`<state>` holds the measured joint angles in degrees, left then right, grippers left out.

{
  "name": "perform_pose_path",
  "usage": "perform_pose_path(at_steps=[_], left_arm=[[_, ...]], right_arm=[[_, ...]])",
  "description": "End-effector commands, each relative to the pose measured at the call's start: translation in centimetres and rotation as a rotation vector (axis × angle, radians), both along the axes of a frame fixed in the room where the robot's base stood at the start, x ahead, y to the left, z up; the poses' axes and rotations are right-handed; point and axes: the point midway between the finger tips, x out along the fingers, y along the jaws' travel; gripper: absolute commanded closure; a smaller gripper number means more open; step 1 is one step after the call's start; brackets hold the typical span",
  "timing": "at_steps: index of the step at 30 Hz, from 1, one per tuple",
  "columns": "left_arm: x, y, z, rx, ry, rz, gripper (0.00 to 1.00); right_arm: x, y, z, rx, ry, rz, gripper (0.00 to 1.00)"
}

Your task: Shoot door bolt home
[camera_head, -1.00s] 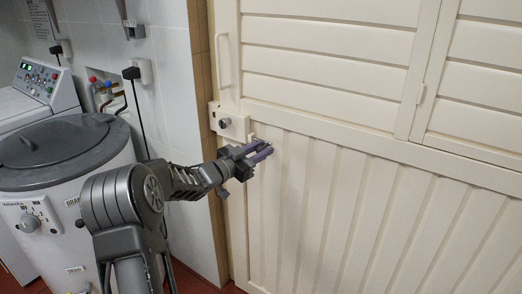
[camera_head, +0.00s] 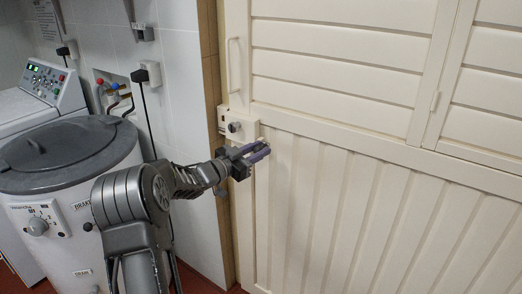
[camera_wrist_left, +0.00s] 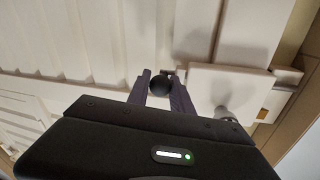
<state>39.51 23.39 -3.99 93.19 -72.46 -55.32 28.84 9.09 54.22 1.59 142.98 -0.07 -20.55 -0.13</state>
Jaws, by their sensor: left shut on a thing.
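The cream door (camera_head: 330,200) carries a cream lock box (camera_head: 251,131) with a round grey knob (camera_head: 233,127) near its left edge. In the left wrist view, a dark ball-shaped bolt knob (camera_wrist_left: 161,84) sits between the two purple fingers of my left gripper (camera_wrist_left: 160,92), beside the lock box (camera_wrist_left: 225,84). My left gripper (camera_head: 262,150) is shut on this knob, just below and right of the lock box in the head view. In the head view the fingers hide the bolt knob. How far the bolt reaches into the box I cannot tell. My right gripper is not in view.
A door handle (camera_head: 234,65) stands above the lock box. A tiled wall and wooden frame (camera_head: 212,100) border the door on the left. A round grey-lidded washer (camera_head: 70,155) and a white machine (camera_head: 25,110) stand at left.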

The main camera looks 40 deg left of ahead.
Motion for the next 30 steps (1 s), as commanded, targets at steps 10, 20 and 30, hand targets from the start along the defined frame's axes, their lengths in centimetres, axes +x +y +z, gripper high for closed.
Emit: perform_pose_path(at_steps=[10,20,30], left_arm=[[-0.1,0.4,0.1,0.004,-0.001,0.01,0.55],[-0.2,0.4,0.1,0.003,-0.001,0.008,0.52],[-4.1,1.0,0.1,0.005,0.0,0.009,0.52]], right_arm=[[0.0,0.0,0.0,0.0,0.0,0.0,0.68],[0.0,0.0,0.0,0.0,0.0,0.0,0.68],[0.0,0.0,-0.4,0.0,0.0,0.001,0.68]])
